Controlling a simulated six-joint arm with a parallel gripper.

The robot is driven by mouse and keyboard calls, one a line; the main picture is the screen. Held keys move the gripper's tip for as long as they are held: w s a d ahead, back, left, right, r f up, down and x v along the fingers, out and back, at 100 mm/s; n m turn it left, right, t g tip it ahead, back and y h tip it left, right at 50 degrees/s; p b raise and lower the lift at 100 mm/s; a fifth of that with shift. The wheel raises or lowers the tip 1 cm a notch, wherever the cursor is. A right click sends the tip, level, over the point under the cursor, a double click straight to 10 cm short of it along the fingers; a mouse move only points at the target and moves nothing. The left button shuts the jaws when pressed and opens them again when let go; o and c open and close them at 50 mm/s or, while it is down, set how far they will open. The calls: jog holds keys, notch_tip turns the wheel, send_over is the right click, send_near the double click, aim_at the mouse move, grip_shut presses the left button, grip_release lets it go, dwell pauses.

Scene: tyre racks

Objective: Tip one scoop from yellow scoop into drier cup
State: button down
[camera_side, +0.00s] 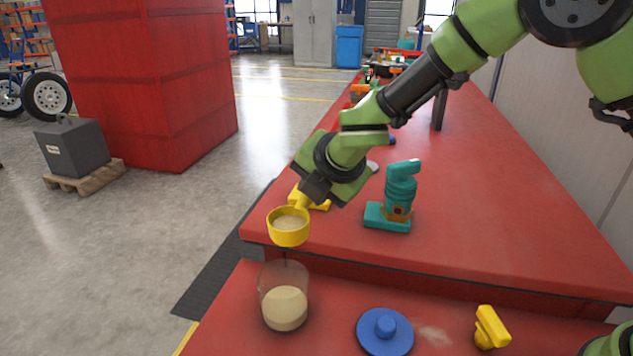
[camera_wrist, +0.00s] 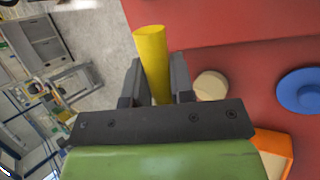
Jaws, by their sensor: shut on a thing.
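My gripper (camera_side: 308,190) is shut on the handle of the yellow scoop (camera_side: 289,232). In the wrist view the yellow handle (camera_wrist: 152,62) stands between the two fingers (camera_wrist: 156,82). The scoop looks about level and holds pale beige material. A clear cup (camera_side: 283,298), taken as the drier cup, stands upright on the near red surface, partly filled with the same beige material. In the side view the scoop appears above the cup, apart from it. In the wrist view a round beige shape, probably the cup (camera_wrist: 210,86), lies right of the handle.
A blue disc with a knob (camera_side: 385,334) lies right of the cup; it also shows in the wrist view (camera_wrist: 302,92). A pale smear and a yellow piece (camera_side: 490,328) are farther right. A teal device (camera_side: 398,195) stands on the far red bench (camera_side: 480,215), right of my gripper.

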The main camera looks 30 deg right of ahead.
dwell(0.3)
jog(key=shift+f, duration=2.15)
jog(key=shift+s+a+r+n+t+h, duration=0.15)
jog(key=shift+r+n+t+h, duration=0.1)
jog(key=shift+r+t+h, duration=0.25)
jog(key=shift+s+a+r+n+t+h, duration=0.1)
jog(key=shift+a+r+n+t+h, duration=0.15)
jog(key=shift+r+h, duration=0.4)
jog(key=shift+s+a+r+n+t+h, duration=0.1)
jog(key=shift+r+n+t+h, duration=0.1)
jog(key=shift+r+t+h, duration=0.35)
jog(key=shift+r, duration=0.15)
jog(key=shift+r, duration=0.1)
jog(key=shift+s+a+r+n+t+h, duration=0.1)
jog(key=shift+a+r+n+t+h, duration=0.2)
jog(key=shift+r, duration=0.1)
jog(key=shift+s+a+r+t, duration=0.15)
jog(key=shift+r+t, duration=0.15)
jog(key=shift+r, duration=0.05)
jog(key=shift+h, duration=0.3)
